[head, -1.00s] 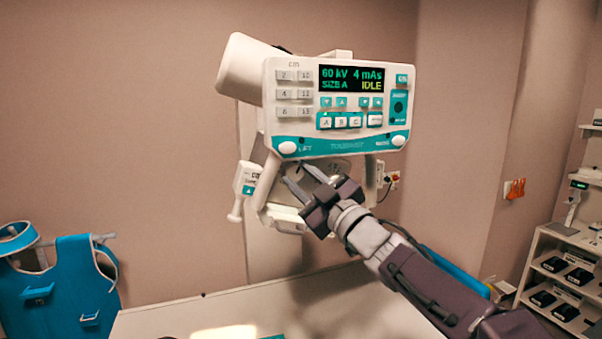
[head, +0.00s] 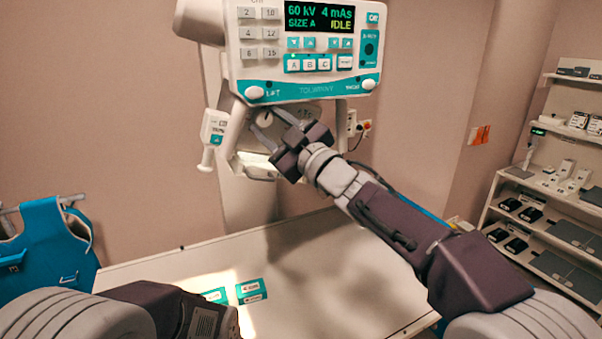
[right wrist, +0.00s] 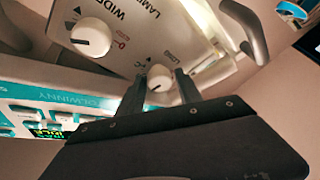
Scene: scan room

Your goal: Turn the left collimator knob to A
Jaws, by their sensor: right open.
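The collimator hangs below the teal-and-white console (head: 300,90); its front panel (right wrist: 200,50) shows in the right wrist view, turned around. A round white knob (right wrist: 160,82) with a dark pointer mark sits between the fingertips of my right gripper (right wrist: 160,88). This is the panel's left knob, since this view is turned over. Its pointer's letter is not readable. The other white knob (right wrist: 90,37) is free. In the head view, my right gripper (head: 266,117) is open at the panel; contact with the knob cannot be told. My left gripper is out of view.
A hand switch (head: 214,130) hangs left of the collimator. The white table (head: 340,260) below carries small teal cards (head: 251,290). A blue apron (head: 45,245) hangs at left, and a stocked shelf (head: 550,225) stands at right.

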